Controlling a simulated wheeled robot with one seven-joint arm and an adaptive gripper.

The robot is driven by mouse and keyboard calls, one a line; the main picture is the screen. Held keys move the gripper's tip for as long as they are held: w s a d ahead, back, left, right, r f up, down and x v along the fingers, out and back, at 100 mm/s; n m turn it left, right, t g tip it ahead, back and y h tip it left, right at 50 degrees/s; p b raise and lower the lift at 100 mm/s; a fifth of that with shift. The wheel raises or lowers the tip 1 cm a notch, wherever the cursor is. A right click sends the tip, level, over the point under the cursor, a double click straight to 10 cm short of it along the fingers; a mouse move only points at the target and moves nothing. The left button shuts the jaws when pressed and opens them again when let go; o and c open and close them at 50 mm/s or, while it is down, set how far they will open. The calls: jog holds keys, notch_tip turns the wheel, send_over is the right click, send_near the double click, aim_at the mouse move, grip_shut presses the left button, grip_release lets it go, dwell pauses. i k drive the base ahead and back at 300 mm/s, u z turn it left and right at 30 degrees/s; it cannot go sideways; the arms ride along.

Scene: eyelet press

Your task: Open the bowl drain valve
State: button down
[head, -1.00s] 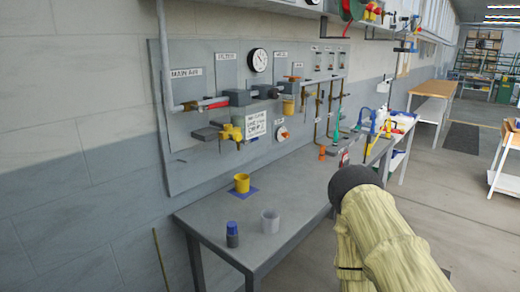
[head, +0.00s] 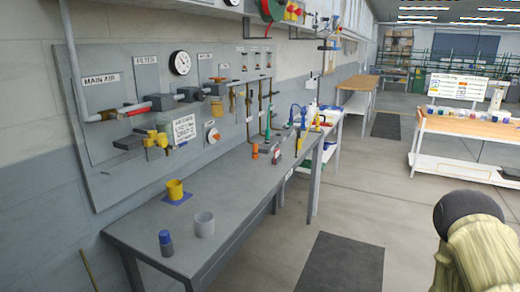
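A grey panel (head: 108,178) on the wall carries pipework with labels that look like MAIN AIR and FILTER. Below the filter section is a yellow fitting (head: 156,140), with a small handwritten sign (head: 186,128) beside it. I cannot make out a separate bowl drain valve or tell whether one is open or shut. A yellow cup (head: 175,189) stands on a blue mat (head: 178,200) on the bench, below and to the right of the fitting. My arm shows at the lower right in a cream sleeve with a dark rounded part, well away from the panel. My gripper is not in view.
The grey bench (head: 225,240) bears a grey cup (head: 204,224) and a blue-capped bottle (head: 166,243) near its front. A red-handled pipe valve (head: 134,110) sits higher on the panel. A wooden-topped table (head: 465,128) stands at the right.

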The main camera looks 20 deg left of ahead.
aim_at(173, 148)
jog(key=z, duration=0.85)
jog(key=i, duration=0.5)
jog(key=u, duration=2.35)
